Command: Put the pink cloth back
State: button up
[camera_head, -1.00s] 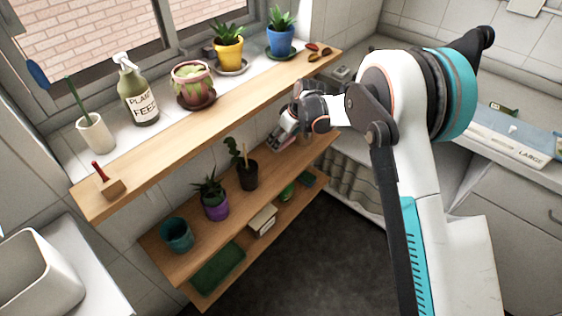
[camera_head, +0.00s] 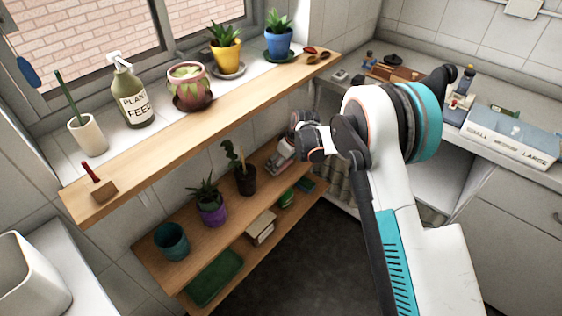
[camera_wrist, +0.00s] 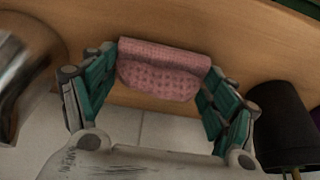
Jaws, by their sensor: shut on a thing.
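The pink cloth (camera_wrist: 163,72) is a folded, textured piece between the two green-padded fingers of my gripper (camera_wrist: 160,85) in the wrist view. The fingers are shut on it from both sides. A wooden shelf board (camera_wrist: 235,40) lies directly behind the cloth; I cannot tell whether the cloth touches it. In the head view my gripper (camera_head: 284,152) is small and partly hidden by its own wrist, near the far right end of the middle shelf (camera_head: 190,226), below the top shelf. The cloth cannot be made out clearly there.
A black pot (camera_wrist: 280,125) stands close to the right finger, and a shiny metal object (camera_wrist: 22,70) is at left. Potted plants, including a purple pot (camera_head: 212,213), stand along the middle shelf. The top shelf (camera_head: 190,135) overhangs it. A counter (camera_head: 500,150) is at right.

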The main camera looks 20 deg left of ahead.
jog(key=shift+f, duration=0.1)
jog(key=o, duration=1)
jog(key=shift+o, duration=0.2)
jog(key=p+v, duration=0.3)
jog(key=v, duration=0.9)
